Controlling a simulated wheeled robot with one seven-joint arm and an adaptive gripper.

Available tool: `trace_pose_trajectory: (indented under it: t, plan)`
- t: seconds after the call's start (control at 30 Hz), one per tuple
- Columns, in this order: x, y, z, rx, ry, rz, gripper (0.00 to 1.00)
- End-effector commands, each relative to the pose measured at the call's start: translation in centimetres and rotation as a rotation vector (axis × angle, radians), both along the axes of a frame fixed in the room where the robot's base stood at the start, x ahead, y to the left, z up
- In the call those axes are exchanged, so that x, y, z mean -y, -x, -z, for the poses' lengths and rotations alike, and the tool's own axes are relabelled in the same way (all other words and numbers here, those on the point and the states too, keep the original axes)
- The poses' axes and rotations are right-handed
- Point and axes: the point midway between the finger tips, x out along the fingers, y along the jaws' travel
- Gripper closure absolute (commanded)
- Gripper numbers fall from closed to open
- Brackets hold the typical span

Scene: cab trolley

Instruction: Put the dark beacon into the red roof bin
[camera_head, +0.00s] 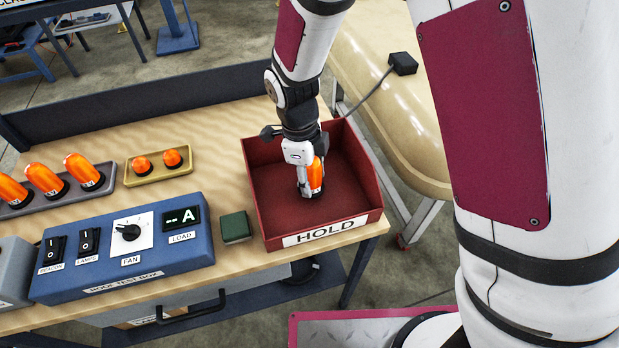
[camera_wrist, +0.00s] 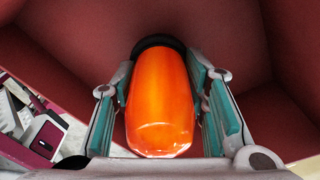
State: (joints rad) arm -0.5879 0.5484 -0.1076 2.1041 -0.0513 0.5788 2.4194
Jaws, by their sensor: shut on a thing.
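An orange beacon with a black base (camera_head: 316,176) is inside the red bin labelled HOLD (camera_head: 355,155), near its middle. No light shows clearly in it. My gripper (camera_head: 306,190) reaches down into the bin and is shut on this beacon. In the wrist view the beacon (camera_wrist: 160,100) sits between the two teal finger pads, with its black base toward the bin floor. Whether the base touches the floor cannot be told. The red bin walls (camera_wrist: 225,25) surround it in that view.
A grey tray (camera_head: 105,170) with several orange beacons stands at the left. A yellow tray (camera_head: 158,174) holds two small orange lamps. A blue test box (camera_head: 190,250) with switches and a dial, and a small green block (camera_head: 235,227), stand left of the bin. A cream rounded body (camera_head: 400,110) lies beyond the bin.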

Motion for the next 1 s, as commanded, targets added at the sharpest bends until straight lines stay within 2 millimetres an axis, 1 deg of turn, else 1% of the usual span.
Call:
trace_pose_trajectory:
  t: [0.03,0.13,0.47,0.5,0.57,0.6,0.87,1.0]
  plan:
    - [0.0,0.1,0.9,-0.004,0.002,-0.001,0.93]
    - [0.0,0.0,1.8,-0.001,0.001,-0.002,0.93]
    - [0.0,0.0,2.0,0.0,0.0,-0.001,0.93]
    - [0.0,0.0,2.1,0.0,0.0,-0.001,0.58]
    - [0.0,0.0,2.1,0.0,0.0,-0.001,0.44]
    - [0.0,0.0,2.1,0.0,0.0,-0.001,0.4]
    - [0.0,0.0,2.0,0.0,0.0,-0.001,0.4]
    - [-0.1,0.0,1.3,0.002,0.0,-0.001,0.4]
